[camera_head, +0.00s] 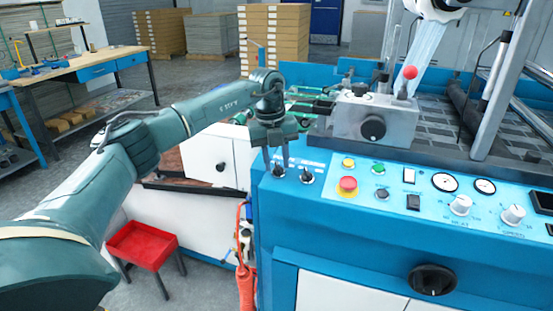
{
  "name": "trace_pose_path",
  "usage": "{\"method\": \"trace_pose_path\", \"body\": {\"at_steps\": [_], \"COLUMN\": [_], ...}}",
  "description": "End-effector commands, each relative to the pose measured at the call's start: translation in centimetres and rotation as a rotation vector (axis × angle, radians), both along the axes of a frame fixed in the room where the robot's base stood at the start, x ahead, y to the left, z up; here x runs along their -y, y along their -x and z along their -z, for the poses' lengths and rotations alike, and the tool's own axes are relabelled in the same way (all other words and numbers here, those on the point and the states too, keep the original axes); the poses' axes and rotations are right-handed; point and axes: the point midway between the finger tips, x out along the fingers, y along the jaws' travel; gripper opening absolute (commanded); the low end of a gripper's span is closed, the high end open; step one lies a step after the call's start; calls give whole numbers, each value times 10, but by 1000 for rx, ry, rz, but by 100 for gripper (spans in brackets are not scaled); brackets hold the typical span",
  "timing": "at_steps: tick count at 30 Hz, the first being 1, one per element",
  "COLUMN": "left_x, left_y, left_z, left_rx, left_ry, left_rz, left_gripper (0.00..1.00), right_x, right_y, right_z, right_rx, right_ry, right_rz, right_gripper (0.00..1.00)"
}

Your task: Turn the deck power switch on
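The blue control panel (330,185) of the laminating machine has two black rotary switches at its left end. The left one (278,171) is right under my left gripper, and the other switch (307,177) is a little to its right. The labels are too small to read, so I cannot tell which is the deck power switch. My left gripper (277,160) points down with its two fingers apart, just above and around the left switch. I cannot tell whether the fingers touch it. My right gripper is out of view.
Right of the switches are a red mushroom button (348,185), yellow and green buttons, gauges (445,182) and white dials (460,205). A grey metal block with a red-ball lever (409,73) stands behind.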

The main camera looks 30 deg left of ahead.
Motion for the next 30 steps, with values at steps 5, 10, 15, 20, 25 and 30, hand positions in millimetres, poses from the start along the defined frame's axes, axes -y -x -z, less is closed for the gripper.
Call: {"method": "trace_pose_path", "body": {"at_steps": [5,10,15,20,25,30], "left_x": [0,0,0,0,0,1], "left_y": [0,0,0,0,0,1], "left_z": [0,0,0,1,1,1], "left_rx": [0,-1,-1,-2,-3,-6], "left_ry": [0,1,0,1,0,-4], "left_rz": [1,1,1,1,2,23], "left_gripper": [31,21,7,0,0,0], "right_x": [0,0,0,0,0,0], "right_y": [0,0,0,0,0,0], "right_z": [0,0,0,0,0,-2], "right_rx": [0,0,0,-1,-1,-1], "right_ry": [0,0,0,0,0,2], "right_rz": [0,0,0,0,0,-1], "right_gripper": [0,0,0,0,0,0]}}
